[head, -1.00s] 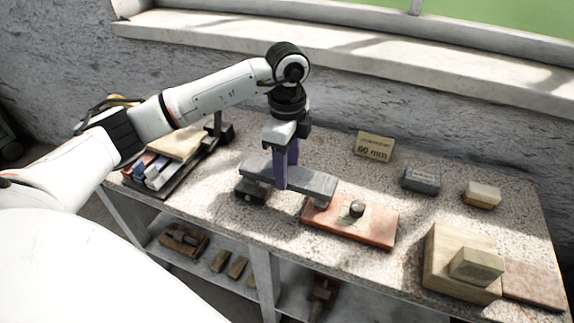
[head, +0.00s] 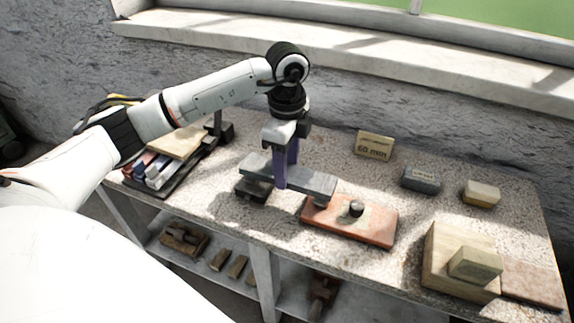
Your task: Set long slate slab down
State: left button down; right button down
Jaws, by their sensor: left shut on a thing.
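The long slate slab (head: 312,184) is a flat grey bar in the middle of the head view, lying across from left to right. My left gripper (head: 280,176) points down with purple fingers shut on the slab near its middle. The slab's left end is over a dark block (head: 250,192). Its right end is over a small grey support (head: 320,200) at the left edge of a reddish board (head: 372,227). I cannot tell whether the slab touches either one. My right gripper is not in view.
A dark round knob (head: 356,209) stands on the reddish board. A "60 mm" sign (head: 374,146), a dark block (head: 421,180) and a pale block (head: 482,193) stand at the back right. Wooden blocks (head: 444,258) sit at the front right. Coloured slabs (head: 160,172) lie at left.

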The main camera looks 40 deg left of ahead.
pick_arm(q)
jog(key=shift+f+b, duration=0.4)
jog(key=shift+f, duration=0.15)
dwell(0.4)
jog(key=c, duration=0.8)
grip_release()
jog(key=shift+f, duration=0.15)
jog(key=shift+r+p, duration=1.7)
jog(key=shift+r, duration=0.4)
jog(key=shift+s+f, duration=0.1)
